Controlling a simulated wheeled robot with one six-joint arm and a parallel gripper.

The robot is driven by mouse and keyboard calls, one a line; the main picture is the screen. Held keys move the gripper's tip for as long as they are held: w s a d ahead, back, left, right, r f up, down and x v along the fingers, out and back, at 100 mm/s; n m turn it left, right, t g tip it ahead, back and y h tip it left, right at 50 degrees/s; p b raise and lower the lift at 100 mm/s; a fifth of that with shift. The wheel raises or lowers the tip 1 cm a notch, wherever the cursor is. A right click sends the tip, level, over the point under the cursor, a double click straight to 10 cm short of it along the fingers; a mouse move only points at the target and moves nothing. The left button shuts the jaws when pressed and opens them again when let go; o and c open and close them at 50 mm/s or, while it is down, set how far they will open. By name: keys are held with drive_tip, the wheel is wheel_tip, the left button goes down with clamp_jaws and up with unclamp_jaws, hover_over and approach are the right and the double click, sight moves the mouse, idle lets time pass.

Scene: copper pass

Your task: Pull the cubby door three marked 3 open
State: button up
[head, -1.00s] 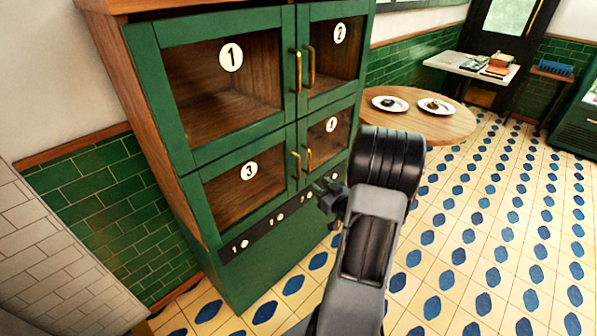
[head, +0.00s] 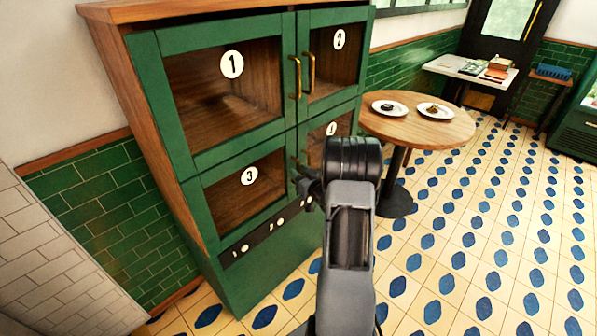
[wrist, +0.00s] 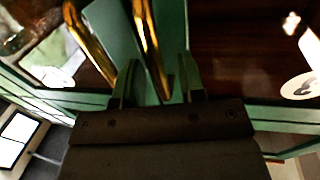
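Cubby door three (head: 212,256), green-framed with a glass pane and a round white 3 disc (head: 249,176), is the lower left door of the cabinet and looks shut. My gripper (head: 303,180) is at its right edge and hides most of its brass handle in the head view. In the wrist view that handle (wrist: 147,30) runs between the two fingers of my gripper (wrist: 158,62), which stand apart and open. I cannot tell how deep it sits between them. Door four's handle (wrist: 86,42) is left of the fingers.
Doors one (head: 232,65) and two (head: 340,39) are above, shut. Door four (head: 318,139) is at the right, partly hidden by my arm. A round wooden table (head: 455,131) with two plates stands right of the cabinet. The tiled floor at right is clear.

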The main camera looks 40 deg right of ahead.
drive_tip(key=shift+w, duration=0.4)
clamp_jaws()
idle(0.4)
